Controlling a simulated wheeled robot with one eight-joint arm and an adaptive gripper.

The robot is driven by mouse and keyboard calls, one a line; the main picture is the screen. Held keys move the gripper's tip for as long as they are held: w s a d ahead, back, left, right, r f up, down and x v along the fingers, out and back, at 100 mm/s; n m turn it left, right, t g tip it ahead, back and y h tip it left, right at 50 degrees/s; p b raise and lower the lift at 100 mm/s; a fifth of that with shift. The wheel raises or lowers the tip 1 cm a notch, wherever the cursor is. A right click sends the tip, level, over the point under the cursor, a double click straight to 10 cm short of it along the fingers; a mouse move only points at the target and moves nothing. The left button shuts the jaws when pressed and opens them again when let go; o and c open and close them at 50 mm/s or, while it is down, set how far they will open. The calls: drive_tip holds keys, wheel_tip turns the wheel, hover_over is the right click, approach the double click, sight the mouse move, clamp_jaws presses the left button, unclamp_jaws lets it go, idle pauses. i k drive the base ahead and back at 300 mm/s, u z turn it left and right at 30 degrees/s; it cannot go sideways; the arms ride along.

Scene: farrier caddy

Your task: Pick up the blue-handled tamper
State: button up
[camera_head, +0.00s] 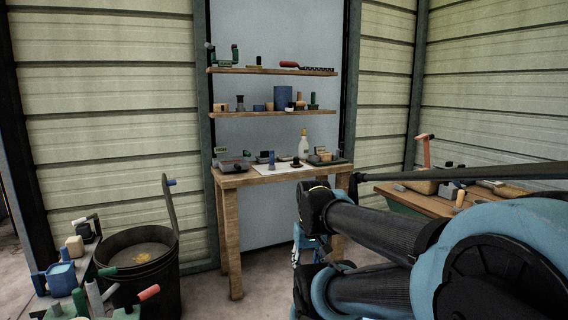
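I cannot say for sure which thing is the blue-handled tamper. A small upright blue piece (271,159) stands on the wooden workbench (229,179) near its front middle, and its shape is too small to make out. Another blue tip (172,182) ends a short grip on the long dark paddle-like piece standing in the black bucket (135,290). My arm reaches in from the right, in front of the bench. Its end, where my gripper (298,251) partly shows, is below the bench top and apart from both blue things. Its fingers are too small and hidden to read.
Two wall shelves (273,71) above the bench hold small tools and a blue canister (283,97). A clear bottle (303,146) stands on the bench. Coloured-handled tools crowd the lower left. A second wooden table (418,199) is at right, partly behind my arm.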

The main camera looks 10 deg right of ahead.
sight(272, 166)
drive_tip(key=u, duration=0.15)
drive_tip(key=i, duration=1.75)
drive_tip(key=z, duration=0.25)
